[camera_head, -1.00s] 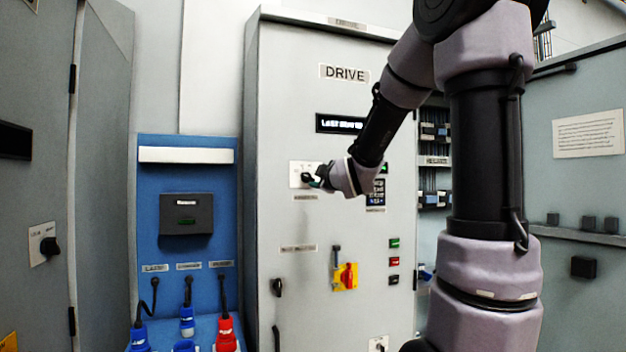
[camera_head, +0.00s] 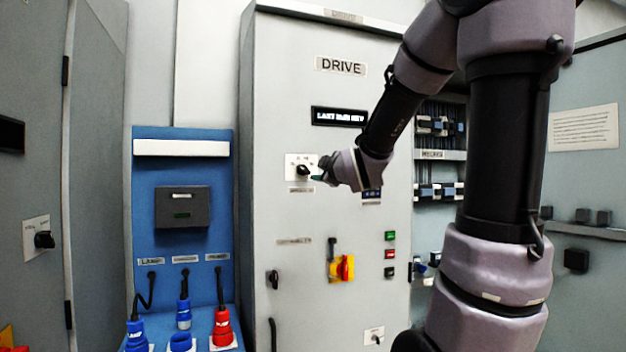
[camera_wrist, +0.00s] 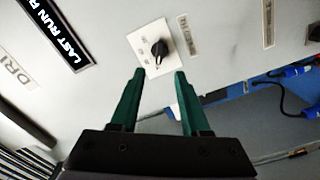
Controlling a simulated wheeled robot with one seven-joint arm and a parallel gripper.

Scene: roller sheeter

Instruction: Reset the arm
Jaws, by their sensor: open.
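My gripper (camera_wrist: 160,76) is open and empty. In the wrist view its two green fingers stand apart, with a black rotary switch (camera_wrist: 160,50) on a white plate just beyond their tips. In the head view the gripper (camera_head: 318,178) is just right of that switch (camera_head: 303,171), on the grey drive cabinet (camera_head: 275,110). A small gap seems to lie between the gripper and the knob. My arm comes in from the upper right and covers part of the cabinet's right side.
The cabinet front has a display (camera_head: 338,116), a red-and-yellow switch (camera_head: 341,268) and coloured buttons (camera_head: 390,254). A blue socket panel (camera_head: 182,245) with cables and plugs stands to the left. A grey cabinet (camera_head: 35,110) is at far left. Open shelving (camera_head: 440,155) shows behind my arm.

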